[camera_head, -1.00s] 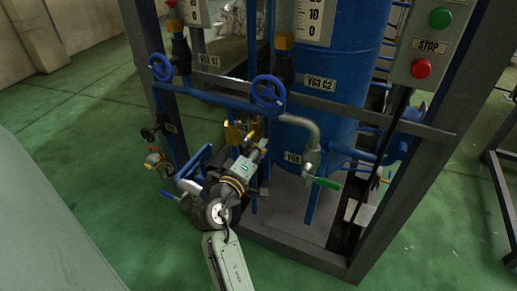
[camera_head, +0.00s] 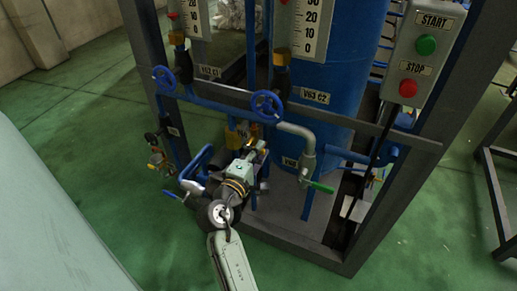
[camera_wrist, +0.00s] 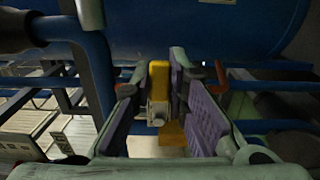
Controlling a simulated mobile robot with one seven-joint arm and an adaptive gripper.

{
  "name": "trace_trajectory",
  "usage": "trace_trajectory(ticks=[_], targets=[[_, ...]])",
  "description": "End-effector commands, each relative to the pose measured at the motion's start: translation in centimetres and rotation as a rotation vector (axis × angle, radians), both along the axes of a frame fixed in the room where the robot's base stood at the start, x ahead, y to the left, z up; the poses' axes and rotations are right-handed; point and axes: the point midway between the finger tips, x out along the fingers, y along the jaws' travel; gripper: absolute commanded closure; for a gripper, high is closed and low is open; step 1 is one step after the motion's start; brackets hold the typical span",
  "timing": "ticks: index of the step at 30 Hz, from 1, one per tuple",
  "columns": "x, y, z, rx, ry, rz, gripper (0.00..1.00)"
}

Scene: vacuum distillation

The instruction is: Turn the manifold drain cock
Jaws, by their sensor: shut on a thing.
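A yellow handle (camera_wrist: 159,82), which I take to be the drain cock's, stands between my finger pads in the wrist view. A small metal fitting (camera_wrist: 157,113) and a flat yellow piece (camera_wrist: 172,133) lie just below it. My gripper (camera_wrist: 158,78) has purple pads on both sides and is shut on the handle, though a narrow gap seems to show at its right. In the head view my gripper (camera_head: 259,150) is low at the manifold, beside yellow fittings (camera_head: 236,134). The cock itself is mostly hidden there by my gripper.
Blue handwheels (camera_head: 267,105) and a blue pipe are above my gripper. A green-handled valve (camera_head: 320,186) hangs to its right. A blue tank (camera_head: 350,65) and dark frame posts (camera_head: 148,60) stand close around. Green floor (camera_head: 80,140) is clear at left.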

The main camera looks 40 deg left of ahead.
Motion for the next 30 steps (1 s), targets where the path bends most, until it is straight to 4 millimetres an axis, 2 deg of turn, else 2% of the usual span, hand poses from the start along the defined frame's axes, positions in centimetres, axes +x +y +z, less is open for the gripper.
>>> trace_trajectory(ticks=[2,3,12,23,26,30], targets=[[0.0,0.0,0.1,-0.001,-0.002,0.000,1.00],[0.0,0.0,0.1,-0.001,-0.002,0.000,0.85],[0.0,0.0,0.1,0.001,-0.001,0.000,0.65],[-0.4,0.0,0.0,0.002,0.000,0.001,0.65],[-1.5,-0.3,0.0,0.002,0.000,0.003,0.65],[-4.1,-0.9,0.0,0.001,0.000,0.003,0.65]])
